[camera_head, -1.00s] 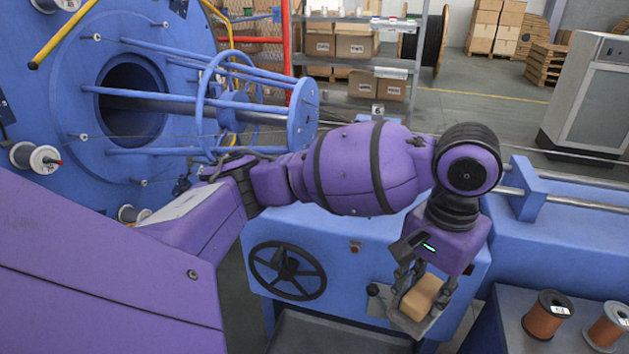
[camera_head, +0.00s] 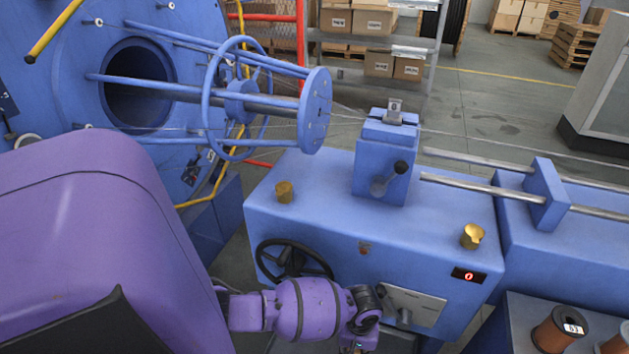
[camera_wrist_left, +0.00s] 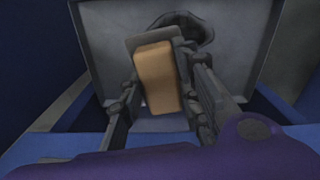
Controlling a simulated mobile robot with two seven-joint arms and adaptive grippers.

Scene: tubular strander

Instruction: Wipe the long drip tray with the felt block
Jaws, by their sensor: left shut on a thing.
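My left gripper (camera_wrist_left: 160,95) is shut on the felt block (camera_wrist_left: 157,78), a tan block with a grey layer showing at its far end. In the wrist view the block lies between the two dark fingers, slightly tilted. Beyond it is a grey, rimmed surface that looks like the drip tray (camera_wrist_left: 245,62). A dark rounded patch (camera_wrist_left: 190,24) shows on it beside the block; I cannot tell what it is. Whether block and tray touch is unclear. In the head view my left arm reaches down to the bottom edge, with the gripper mostly cut off. My right gripper is out of view.
The blue machine housing (camera_head: 330,215) stands just beyond my arm, with a black handwheel (camera_head: 293,258) and a grey plate with a knob (camera_head: 412,306) close to the wrist. Copper-coloured spools (camera_head: 560,328) stand at lower right. Open floor lies behind the machine.

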